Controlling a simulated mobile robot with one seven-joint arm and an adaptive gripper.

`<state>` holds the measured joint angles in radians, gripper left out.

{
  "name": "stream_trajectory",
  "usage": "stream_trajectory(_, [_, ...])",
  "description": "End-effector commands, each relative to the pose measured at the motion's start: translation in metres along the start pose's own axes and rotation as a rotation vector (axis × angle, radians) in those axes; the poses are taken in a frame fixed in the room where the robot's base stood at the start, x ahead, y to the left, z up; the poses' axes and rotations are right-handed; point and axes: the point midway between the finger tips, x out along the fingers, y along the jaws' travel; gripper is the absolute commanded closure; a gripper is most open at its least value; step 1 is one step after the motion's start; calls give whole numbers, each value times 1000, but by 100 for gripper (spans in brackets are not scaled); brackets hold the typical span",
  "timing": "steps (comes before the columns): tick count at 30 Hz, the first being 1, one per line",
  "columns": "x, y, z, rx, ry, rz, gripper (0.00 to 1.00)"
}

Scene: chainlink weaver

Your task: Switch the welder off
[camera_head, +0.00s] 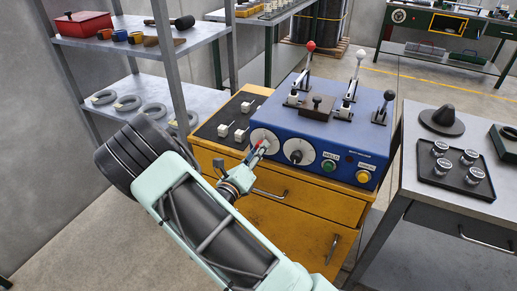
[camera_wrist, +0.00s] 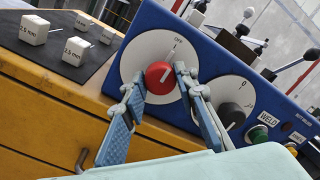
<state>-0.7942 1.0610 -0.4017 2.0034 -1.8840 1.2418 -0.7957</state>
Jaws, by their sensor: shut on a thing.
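The welder is a blue box (camera_head: 337,138) on top of a yellow cabinet. Its front carries a round white dial (camera_wrist: 132,62) with a red knob (camera_wrist: 160,78) at its centre. OFF and a 1-like mark are printed on the upper part of the dial. A small white line shows on the knob, but I cannot tell surely which mark it points to. My gripper (camera_wrist: 160,82) has its two fingers on either side of the red knob, shut on it. In the head view my gripper (camera_head: 260,152) reaches the left dial and hides part of it.
Right of it are a second dial with a black knob (camera_wrist: 231,112), a green button (camera_head: 329,166) and a yellow button (camera_head: 363,176). Several levers rise from the welder's top. White labelled blocks (camera_wrist: 35,29) sit on a dark panel to the left. A grey table (camera_head: 412,136) stands close right.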

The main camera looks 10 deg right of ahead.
Motion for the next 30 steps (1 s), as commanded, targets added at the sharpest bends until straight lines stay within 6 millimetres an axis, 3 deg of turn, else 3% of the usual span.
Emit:
stream_trajectory(9, [0, 0, -1, -4, 1, 1, 97])
stream_trajectory(10, [0, 0, -1, -4, 1, 1, 71])
stream_trajectory(14, [0, 0, -1, -3, 1, 0, 57])
stream_trajectory(24, [-3, 0, 0, -1, 0, 1, 56])
stream_trajectory(30, [-32, 1, 1, -1, -1, 4, 56])
